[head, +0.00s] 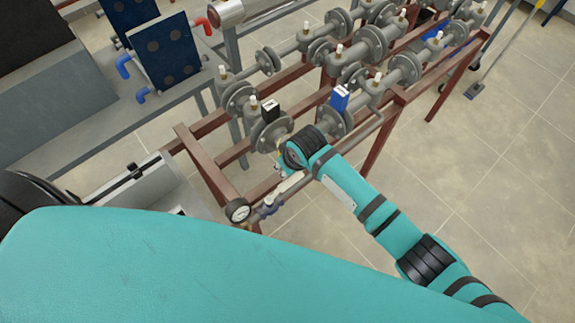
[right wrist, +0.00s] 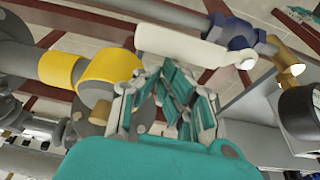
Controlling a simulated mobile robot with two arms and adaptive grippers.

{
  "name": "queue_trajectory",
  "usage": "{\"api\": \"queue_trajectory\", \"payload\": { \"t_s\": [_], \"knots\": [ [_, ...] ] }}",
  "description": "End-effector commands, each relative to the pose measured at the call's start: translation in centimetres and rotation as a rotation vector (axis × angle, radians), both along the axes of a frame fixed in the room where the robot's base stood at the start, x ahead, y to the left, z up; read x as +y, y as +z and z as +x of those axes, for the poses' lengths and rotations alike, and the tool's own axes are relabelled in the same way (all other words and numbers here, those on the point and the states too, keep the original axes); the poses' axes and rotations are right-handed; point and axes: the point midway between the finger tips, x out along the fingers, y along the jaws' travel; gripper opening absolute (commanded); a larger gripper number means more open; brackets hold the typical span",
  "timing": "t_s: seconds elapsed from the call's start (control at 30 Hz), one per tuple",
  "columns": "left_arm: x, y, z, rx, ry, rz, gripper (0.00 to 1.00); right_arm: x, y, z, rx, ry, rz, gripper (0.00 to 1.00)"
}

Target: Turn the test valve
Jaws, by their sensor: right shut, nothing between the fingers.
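The test valve seems to be the small valve with a blue body (head: 268,209) and a long white lever (head: 291,184), beside a round pressure gauge (head: 238,211). In the right wrist view the white lever (right wrist: 185,45) lies across the top, with the blue body (right wrist: 236,33) at its right end. My right gripper (head: 281,171) is by the lever's far end, partly hidden by my wrist in the head view. In the right wrist view its jointed fingers (right wrist: 172,92) are shut and empty, just below the lever; contact cannot be told. My left gripper is not in view.
Grey flanged pipes and valves (head: 370,45) stand on a red-brown frame (head: 385,125) behind my gripper. A yellow pipe section (right wrist: 105,72) is close left of the fingers, and the dark gauge (right wrist: 300,113) is at right.

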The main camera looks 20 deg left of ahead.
Motion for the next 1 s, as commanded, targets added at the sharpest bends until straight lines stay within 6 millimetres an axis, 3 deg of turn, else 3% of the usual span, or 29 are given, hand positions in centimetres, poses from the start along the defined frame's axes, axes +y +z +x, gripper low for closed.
{"api": "queue_trajectory", "payload": {
  "t_s": [0.2, 0.33, 0.8, 1.0],
  "knots": [
    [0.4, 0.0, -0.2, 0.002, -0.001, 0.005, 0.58, -0.3, -0.2, -0.1, 0.005, -0.001, -0.007, 0.00],
    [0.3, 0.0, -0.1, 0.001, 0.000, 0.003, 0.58, -0.4, 0.6, -0.2, 0.003, 0.000, -0.004, 0.00],
    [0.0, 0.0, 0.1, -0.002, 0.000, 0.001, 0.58, -2.8, 9.4, -1.7, 0.000, 0.000, 0.000, 0.00],
    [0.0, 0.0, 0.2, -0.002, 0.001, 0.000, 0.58, -3.3, 11.1, -2.1, 0.000, 0.000, -0.002, 0.00]
  ]
}}
